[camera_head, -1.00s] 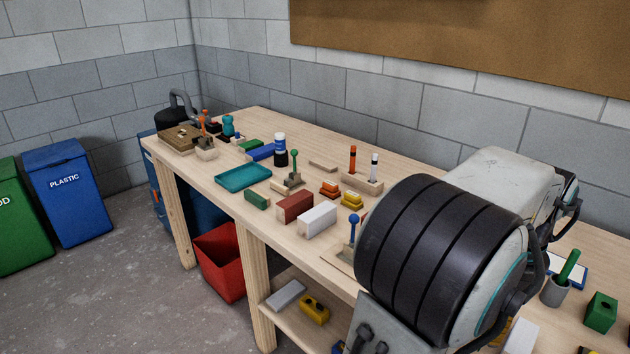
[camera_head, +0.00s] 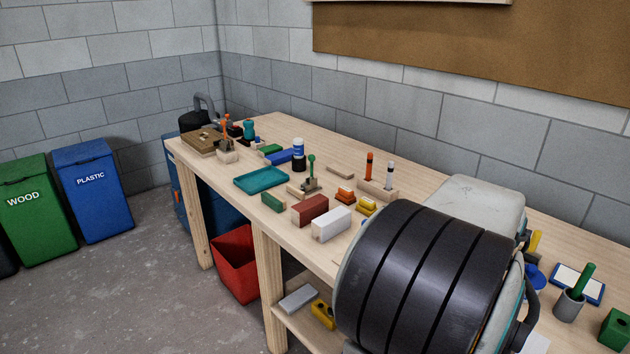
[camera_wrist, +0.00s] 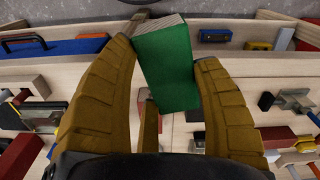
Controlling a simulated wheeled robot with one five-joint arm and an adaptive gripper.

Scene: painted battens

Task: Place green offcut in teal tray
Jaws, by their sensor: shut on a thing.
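My gripper (camera_wrist: 166,52) shows in the wrist view, with its two yellow-brown fingers shut around the green offcut (camera_wrist: 172,68). The offcut is a green painted block with a bare wood end, held tilted between the fingers. In the head view my gripper and the held offcut are hidden behind my arm. The teal tray (camera_head: 261,179) lies flat and looks empty on the left part of the bench, well away from my arm. Another green block (camera_head: 272,202) lies just in front of the tray, outside it.
Dark red (camera_head: 310,210) and white (camera_head: 331,224) blocks stand right of the tray. A red bin (camera_head: 236,264) is on the floor below the bench (camera_head: 222,192).

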